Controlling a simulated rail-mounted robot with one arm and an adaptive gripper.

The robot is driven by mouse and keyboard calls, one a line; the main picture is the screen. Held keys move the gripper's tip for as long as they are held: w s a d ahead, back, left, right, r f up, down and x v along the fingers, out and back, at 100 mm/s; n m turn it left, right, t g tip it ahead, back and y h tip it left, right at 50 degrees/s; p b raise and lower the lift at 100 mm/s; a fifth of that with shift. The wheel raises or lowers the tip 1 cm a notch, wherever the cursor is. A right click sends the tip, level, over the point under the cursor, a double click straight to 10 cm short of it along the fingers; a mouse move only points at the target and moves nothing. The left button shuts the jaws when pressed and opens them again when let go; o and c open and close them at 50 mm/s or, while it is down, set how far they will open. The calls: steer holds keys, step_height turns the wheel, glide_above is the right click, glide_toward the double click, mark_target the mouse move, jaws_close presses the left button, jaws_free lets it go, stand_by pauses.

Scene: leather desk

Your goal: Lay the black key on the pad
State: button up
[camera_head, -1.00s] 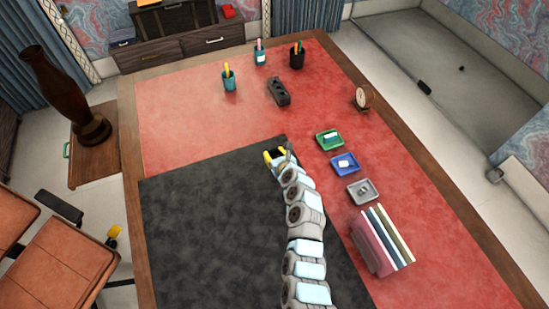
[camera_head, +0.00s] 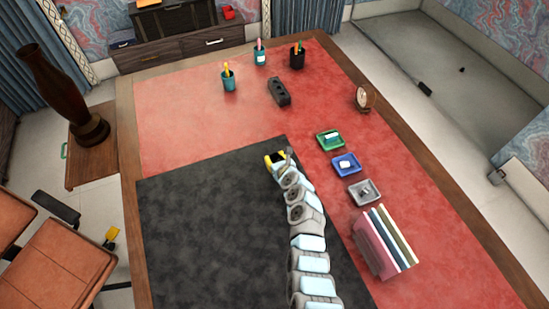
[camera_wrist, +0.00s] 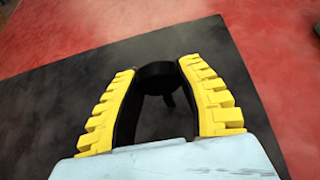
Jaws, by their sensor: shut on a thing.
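My gripper (camera_wrist: 158,78) has yellow ridged fingers and is shut on the black key (camera_wrist: 160,77). The key's dark round head sits between the fingertips, and a narrow part of it points down between the fingers in the wrist view. The key is hard to make out against the dark surface. The black pad (camera_head: 200,225) covers the near left and middle of the desk, and it also fills most of the wrist view (camera_wrist: 50,115). My gripper (camera_head: 275,159) is over the pad's far right corner. The height of the key above the pad cannot be told.
Green (camera_head: 331,145), blue (camera_head: 346,169) and grey (camera_head: 365,199) trays with small items stand right of the pad. Upright books (camera_head: 385,243) stand nearer. A dark holder (camera_head: 279,91), pen cups (camera_head: 229,80) and a clock (camera_head: 365,98) are farther back. The pad's middle is clear.

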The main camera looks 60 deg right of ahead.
mark_target(275, 158)
steer(key=shift+f, duration=0.15)
steer(key=o, duration=1)
steer(key=shift+o, duration=0.2)
steer(key=shift+r, duration=0.3)
steer(key=shift+s+a+r+p, duration=0.3)
steer(key=shift+s, duration=0.1)
steer(key=v, duration=0.3)
steer(key=shift+s+a+p, duration=0.1)
steer(key=shift+a+p, duration=0.05)
steer(key=shift+p, duration=0.2)
steer(key=v, duration=0.7)
steer(key=shift+s, duration=0.15)
steer(key=shift+a, duration=0.1)
